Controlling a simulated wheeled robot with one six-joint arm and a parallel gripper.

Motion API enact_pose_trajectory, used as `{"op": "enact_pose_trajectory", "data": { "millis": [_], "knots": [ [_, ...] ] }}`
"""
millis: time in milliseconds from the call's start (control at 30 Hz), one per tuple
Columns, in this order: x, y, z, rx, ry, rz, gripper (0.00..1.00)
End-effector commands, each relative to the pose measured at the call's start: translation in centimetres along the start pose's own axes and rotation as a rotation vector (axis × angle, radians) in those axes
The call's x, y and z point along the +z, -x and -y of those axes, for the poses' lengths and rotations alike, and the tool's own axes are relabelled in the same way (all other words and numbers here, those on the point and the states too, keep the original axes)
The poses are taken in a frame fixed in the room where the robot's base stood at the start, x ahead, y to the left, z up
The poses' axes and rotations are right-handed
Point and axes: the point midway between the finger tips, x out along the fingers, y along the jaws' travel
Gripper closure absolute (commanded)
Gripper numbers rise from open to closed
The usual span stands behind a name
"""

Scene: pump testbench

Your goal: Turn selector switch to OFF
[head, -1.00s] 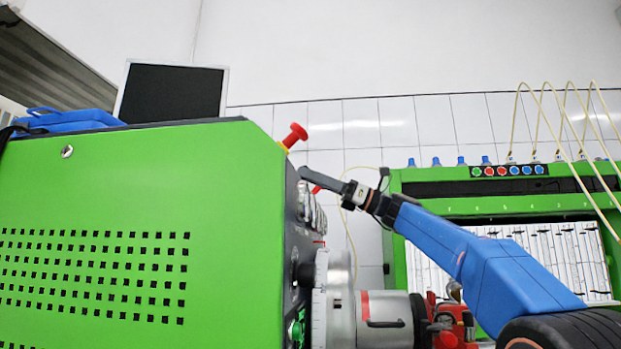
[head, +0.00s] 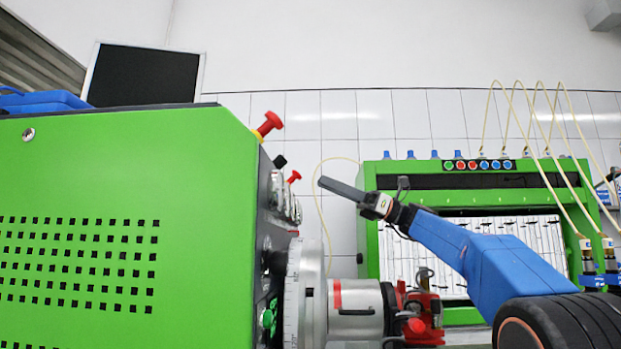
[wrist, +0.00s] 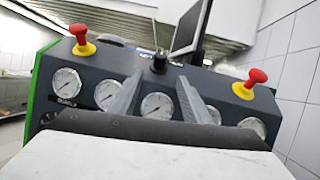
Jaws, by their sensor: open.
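The selector switch (wrist: 158,63) is a black knob standing on the sloped dark panel, between two red mushroom buttons in the wrist view. In the head view the same black knob (head: 280,161) shows small past the green cabinet's edge. Its setting cannot be read. My gripper (head: 321,182) is to the right of the panel, with a gap between its fingertips and the knob. In the wrist view my gripper's two grey fingers (wrist: 162,77) are spread and empty, with the knob beyond them, roughly between their tips.
Red buttons on yellow bases stand left (wrist: 80,36) and right (wrist: 251,82) of the knob. Several round gauges (wrist: 157,105) line the panel face. A monitor (head: 145,76) stands behind the green cabinet (head: 110,190). A silver motor-like cylinder (head: 357,308) lies below my arm.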

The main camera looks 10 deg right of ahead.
Motion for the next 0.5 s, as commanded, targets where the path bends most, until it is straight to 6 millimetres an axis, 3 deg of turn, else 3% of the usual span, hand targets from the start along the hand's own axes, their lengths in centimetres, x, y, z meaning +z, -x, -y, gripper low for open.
{"op": "enact_pose_trajectory", "data": {
  "millis": [200, 500],
  "knots": [
    [0.0, 3.5, 0.1, -0.002, 0.0, 0.001, 0.56],
    [0.0, 4.9, 0.0, 0.0, 0.001, 0.001, 0.56]
  ]
}}
